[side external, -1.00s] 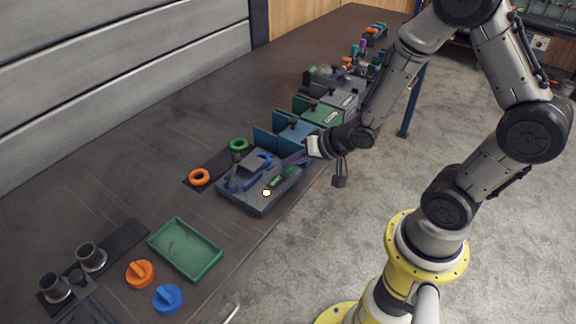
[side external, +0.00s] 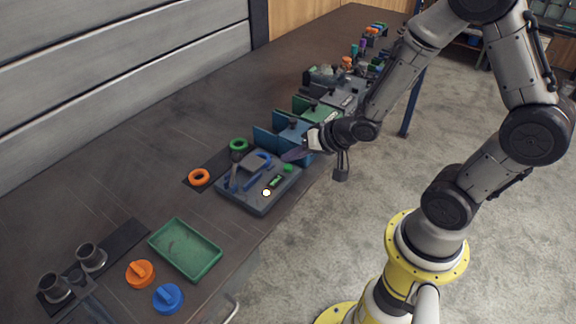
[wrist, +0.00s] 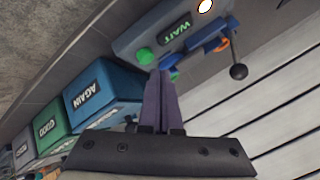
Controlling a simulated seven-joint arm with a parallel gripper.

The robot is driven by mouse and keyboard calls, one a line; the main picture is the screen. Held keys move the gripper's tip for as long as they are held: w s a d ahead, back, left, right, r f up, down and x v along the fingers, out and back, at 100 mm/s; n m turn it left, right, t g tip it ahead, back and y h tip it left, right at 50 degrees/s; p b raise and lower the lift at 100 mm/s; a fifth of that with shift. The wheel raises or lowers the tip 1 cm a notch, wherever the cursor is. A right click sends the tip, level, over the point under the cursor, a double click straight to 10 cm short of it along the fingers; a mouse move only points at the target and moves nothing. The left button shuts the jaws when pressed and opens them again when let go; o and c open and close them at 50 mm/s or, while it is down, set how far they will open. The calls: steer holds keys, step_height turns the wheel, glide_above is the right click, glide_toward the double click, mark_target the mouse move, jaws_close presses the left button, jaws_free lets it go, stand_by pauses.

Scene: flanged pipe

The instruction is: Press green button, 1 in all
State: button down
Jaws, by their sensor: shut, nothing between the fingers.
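The green button (side external: 288,168) sits on the right end of a grey panel box (side external: 248,203); it shows as a green dome in the wrist view (wrist: 145,56). A green display on the box reads WAIT (wrist: 174,30), and a lit pale lamp (side external: 267,193) is near it. My gripper (side external: 287,156) is shut and empty, its dark purple fingers just behind and above the button in the side view. In the wrist view the fingertips (wrist: 160,75) appear just below and right of the button. Whether they touch the box is unclear.
Blue (side external: 293,131) and green (side external: 320,112) labelled boxes stand close behind. An orange ring (side external: 199,177), a green ring (side external: 239,145) and a green tray (side external: 185,248) lie nearby.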

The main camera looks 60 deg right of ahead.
steer(key=shift+r, duration=2.5)
